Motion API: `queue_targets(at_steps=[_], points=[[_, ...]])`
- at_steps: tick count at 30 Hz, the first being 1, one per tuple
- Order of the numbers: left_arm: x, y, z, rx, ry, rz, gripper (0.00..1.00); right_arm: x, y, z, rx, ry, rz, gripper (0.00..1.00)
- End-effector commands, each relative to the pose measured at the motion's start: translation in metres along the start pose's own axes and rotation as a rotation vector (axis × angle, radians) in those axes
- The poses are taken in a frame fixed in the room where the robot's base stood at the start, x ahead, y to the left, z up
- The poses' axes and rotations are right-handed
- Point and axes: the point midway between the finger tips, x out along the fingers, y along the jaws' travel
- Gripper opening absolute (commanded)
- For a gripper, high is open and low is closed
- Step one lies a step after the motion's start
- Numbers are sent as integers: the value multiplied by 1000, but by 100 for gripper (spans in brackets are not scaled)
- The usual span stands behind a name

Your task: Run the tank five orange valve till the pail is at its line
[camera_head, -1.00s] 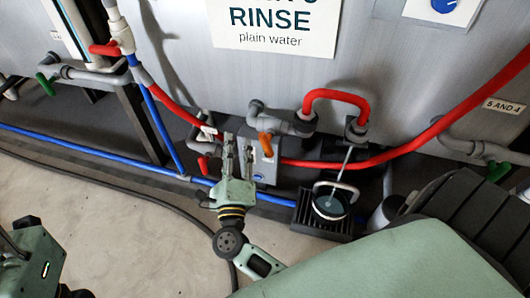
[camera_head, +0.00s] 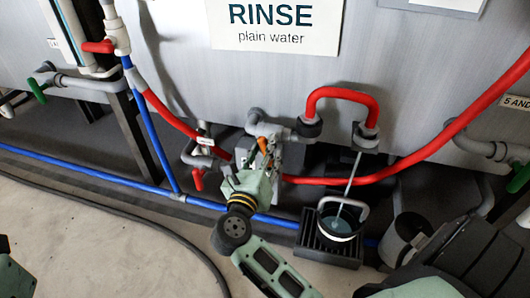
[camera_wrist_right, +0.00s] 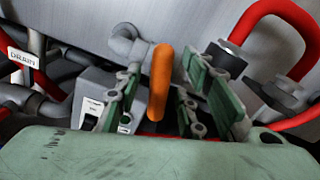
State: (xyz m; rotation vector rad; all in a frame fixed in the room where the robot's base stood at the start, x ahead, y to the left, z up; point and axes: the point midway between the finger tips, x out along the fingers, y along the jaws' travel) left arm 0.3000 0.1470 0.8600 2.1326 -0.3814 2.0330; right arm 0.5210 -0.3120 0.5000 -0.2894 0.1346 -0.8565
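The orange valve handle (camera_head: 263,145) is on the grey pipe fitting low on the rinse tank. My right gripper (camera_head: 264,152) is up at it. In the right wrist view the orange handle (camera_wrist_right: 160,82) stands upright between the spread fingers of the right gripper (camera_wrist_right: 160,95), with gaps showing on both sides. The pail (camera_head: 340,224), dark inside with a pale bail, stands on a black slatted stand. A thin pale line drops from the spout (camera_head: 366,136) into it; I cannot tell if it is water. The pail's line cannot be made out. My left gripper is out of view.
A red hose (camera_head: 430,150) runs across the tank front, and a blue pipe (camera_head: 100,185) runs along the floor. A red-handled valve (camera_head: 198,180) is left of my gripper. A grey cylindrical container (camera_head: 405,238) stands right of the pail. Open floor (camera_head: 90,245) lies left.

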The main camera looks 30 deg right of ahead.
Motion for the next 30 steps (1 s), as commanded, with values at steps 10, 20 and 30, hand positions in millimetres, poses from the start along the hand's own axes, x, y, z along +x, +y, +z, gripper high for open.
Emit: queue_targets(at_steps=[10, 20, 30], points=[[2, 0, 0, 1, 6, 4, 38, 12, 0, 0, 0, 0, 0, 36], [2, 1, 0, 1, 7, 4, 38, 12, 0, 0, -1, 0, 0, 13], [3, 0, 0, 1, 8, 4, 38, 11, 0, 1, -4, 0, 0, 0]])
